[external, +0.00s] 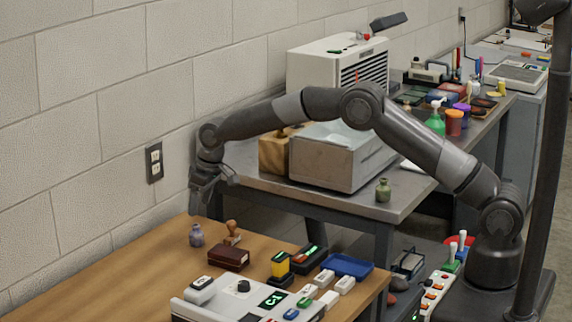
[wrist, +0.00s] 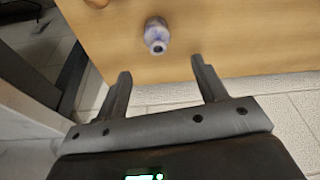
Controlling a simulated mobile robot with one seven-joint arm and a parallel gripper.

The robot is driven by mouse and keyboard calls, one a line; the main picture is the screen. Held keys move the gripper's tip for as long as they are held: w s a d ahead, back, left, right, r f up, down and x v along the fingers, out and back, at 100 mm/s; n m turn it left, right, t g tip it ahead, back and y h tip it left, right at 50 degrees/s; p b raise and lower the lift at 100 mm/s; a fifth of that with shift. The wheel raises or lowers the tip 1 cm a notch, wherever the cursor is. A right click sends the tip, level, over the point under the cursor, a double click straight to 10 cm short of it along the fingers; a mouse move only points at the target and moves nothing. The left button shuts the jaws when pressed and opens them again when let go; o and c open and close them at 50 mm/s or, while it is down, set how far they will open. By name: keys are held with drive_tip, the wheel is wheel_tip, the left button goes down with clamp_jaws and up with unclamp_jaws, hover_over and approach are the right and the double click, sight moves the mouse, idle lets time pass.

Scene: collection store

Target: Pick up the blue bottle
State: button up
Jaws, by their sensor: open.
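The blue bottle (external: 196,236) is small and grey-blue with a narrow neck. It stands upright on the wooden table (external: 130,272), near its far edge. In the wrist view the bottle (wrist: 157,36) shows from above, beyond and between my fingertips. My gripper (external: 204,205) hangs from the arm's end, above and beyond the bottle in the external view. In the wrist view my gripper (wrist: 160,68) has its two fingers wide apart with nothing between them.
A wooden-handled stamp (external: 232,232) and a dark red box (external: 228,258) stand just right of the bottle. A grey console (external: 245,290) sits at the front. A green bottle (external: 383,190) stands on the metal table behind. The wooden table's left part is clear.

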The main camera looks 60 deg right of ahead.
sight(196, 225)
drive_tip(key=x, duration=1)
drive_tip(key=shift+d+f, duration=0.15)
drive_tip(key=shift+f, duration=0.3)
drive_tip(key=shift+c, duration=0.2)
drive_tip(key=c, duration=1.1)
